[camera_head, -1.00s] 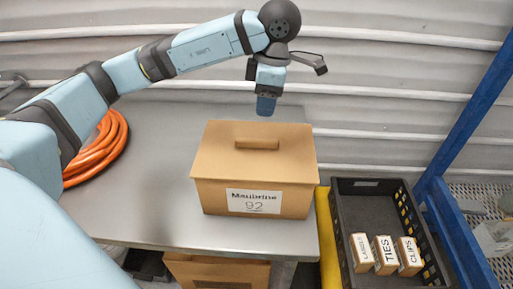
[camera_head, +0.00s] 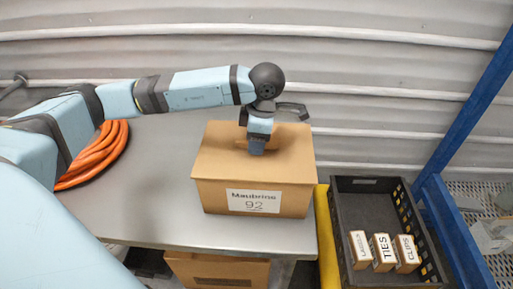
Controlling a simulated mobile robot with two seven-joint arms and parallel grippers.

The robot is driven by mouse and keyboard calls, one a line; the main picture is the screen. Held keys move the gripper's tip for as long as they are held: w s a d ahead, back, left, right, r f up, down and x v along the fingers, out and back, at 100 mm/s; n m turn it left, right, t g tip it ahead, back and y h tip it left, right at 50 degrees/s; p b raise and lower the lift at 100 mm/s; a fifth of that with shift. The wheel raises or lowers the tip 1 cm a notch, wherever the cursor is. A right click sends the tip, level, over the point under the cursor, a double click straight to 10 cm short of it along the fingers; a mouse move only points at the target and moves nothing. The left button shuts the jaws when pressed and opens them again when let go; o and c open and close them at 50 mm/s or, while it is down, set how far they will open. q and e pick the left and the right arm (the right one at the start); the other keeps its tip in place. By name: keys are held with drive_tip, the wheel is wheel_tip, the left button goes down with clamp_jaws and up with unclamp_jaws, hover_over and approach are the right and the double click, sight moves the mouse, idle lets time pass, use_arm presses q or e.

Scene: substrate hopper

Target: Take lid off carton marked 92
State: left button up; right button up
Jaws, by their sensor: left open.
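The carton marked 92 (camera_head: 215,197) is a brown box on the grey table, with a white label reading "Maubrine 92" on its front. Its flat brown lid (camera_head: 215,160) is on top of it. My left gripper (camera_head: 257,150) points down over the middle of the lid, at the lid's handle, and hides most of that handle. It is open. I cannot tell whether its fingers touch the handle. My right gripper is not in view.
The grey table (camera_head: 150,205) holds a coiled orange hose (camera_head: 100,158) at the left. A black crate (camera_head: 368,205) at the right holds small boxes labelled Labels, Ties and Clips. A blue post (camera_head: 470,120) stands at the far right. Another brown box (camera_head: 218,270) is below the table.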

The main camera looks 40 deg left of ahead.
use_arm(q)
clamp_jaws()
drive_tip(key=shift+r, duration=0.15)
wheel_tip(320, 180, up, 20)
idle(0.5)
